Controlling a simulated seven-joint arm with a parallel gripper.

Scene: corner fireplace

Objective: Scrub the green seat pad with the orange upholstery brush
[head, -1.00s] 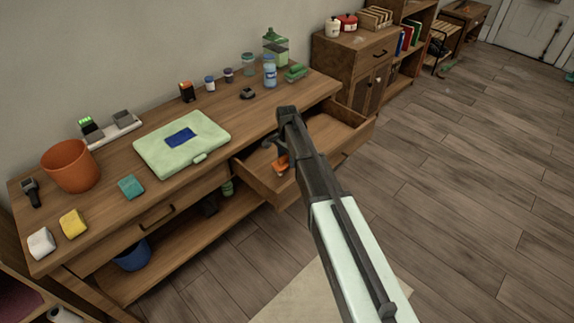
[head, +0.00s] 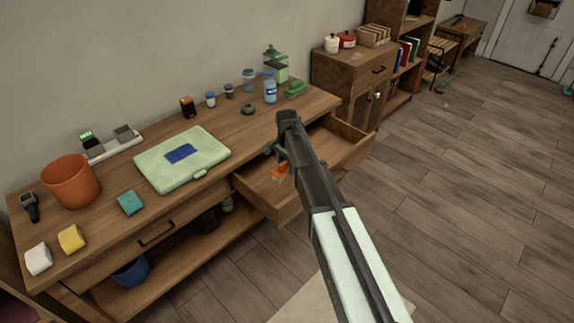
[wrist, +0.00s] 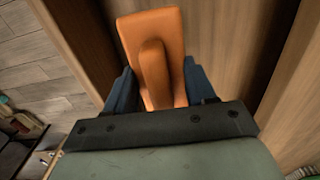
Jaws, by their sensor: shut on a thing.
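The orange upholstery brush (head: 281,173) shows in the head view at the open drawer, partly hidden by my gripper (head: 276,158). In the wrist view the orange brush (wrist: 138,32) stands between the two blue fingers of my gripper (wrist: 158,90), which is shut on its raised handle. The drawer's wood surrounds it there. I cannot tell whether the brush still touches the drawer floor. I cannot make out the green seat pad in either view.
The open drawer (head: 262,198) juts from the desk (head: 105,232). On the desk are a pale green case (head: 160,172), an orange pot (head: 70,182), sponge-like blocks and several jars. A cabinet (head: 340,70) stands beyond. Open floor lies to the right.

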